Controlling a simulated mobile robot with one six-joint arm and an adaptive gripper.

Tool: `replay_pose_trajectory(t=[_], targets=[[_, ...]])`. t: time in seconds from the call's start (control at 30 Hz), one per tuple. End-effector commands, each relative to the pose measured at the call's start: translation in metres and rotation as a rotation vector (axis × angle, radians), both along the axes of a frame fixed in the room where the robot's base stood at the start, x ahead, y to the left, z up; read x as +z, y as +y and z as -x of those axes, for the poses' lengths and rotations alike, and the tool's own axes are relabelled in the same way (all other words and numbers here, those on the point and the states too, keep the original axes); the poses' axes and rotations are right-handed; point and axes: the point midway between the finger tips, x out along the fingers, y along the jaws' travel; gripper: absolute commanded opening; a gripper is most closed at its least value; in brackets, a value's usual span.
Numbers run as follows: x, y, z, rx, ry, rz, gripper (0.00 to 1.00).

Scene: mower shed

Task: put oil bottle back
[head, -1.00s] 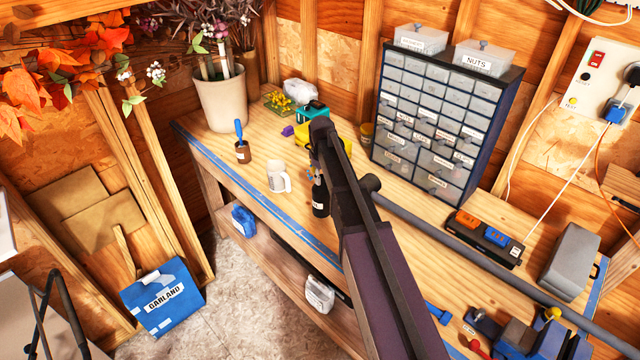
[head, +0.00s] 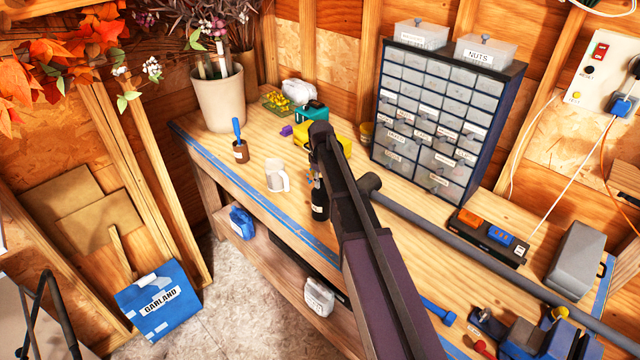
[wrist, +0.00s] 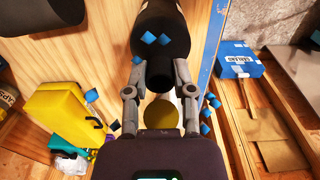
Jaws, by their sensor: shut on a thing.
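The oil bottle (head: 320,204) is black with a small pale label. In the head view it is upright under the end of my arm, over the bench near its front edge. My gripper (head: 316,172) is shut on its top end. In the wrist view my gripper (wrist: 157,82) has one finger on each side of the narrow neck of the dark bottle (wrist: 163,35). The arm hides part of the bottle in the head view. I cannot tell whether its base touches the bench (head: 405,255).
A white mug (head: 276,176) stands left of the bottle, with a brown pot (head: 240,152) beyond it. A yellow object (head: 337,141) lies behind the gripper. A drawer cabinet (head: 430,120) stands at the back. A grey rail (head: 470,240) crosses the bench at right.

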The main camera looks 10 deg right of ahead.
Motion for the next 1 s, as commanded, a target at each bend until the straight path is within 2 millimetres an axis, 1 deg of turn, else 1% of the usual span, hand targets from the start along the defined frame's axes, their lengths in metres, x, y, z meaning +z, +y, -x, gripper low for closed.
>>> replay_pose_trajectory(t=[0.2, 0.37, 0.4, 0.47, 0.5, 1.0], targets=[[0.0006, 0.0006, -0.0001, 0.001, 0.000, 0.000, 0.00], [-0.0029, 0.0010, -0.0001, 0.001, 0.000, 0.000, 0.00], [-0.0017, 0.0011, -0.0001, 0.001, 0.000, 0.000, 0.45], [-0.0016, 0.0013, -0.0001, 0.002, 0.000, 0.000, 0.62], [-0.0016, 0.0013, -0.0001, 0.002, 0.000, 0.000, 0.67], [0.0010, 0.0024, -0.0001, 0.003, 0.000, 0.000, 0.67]])
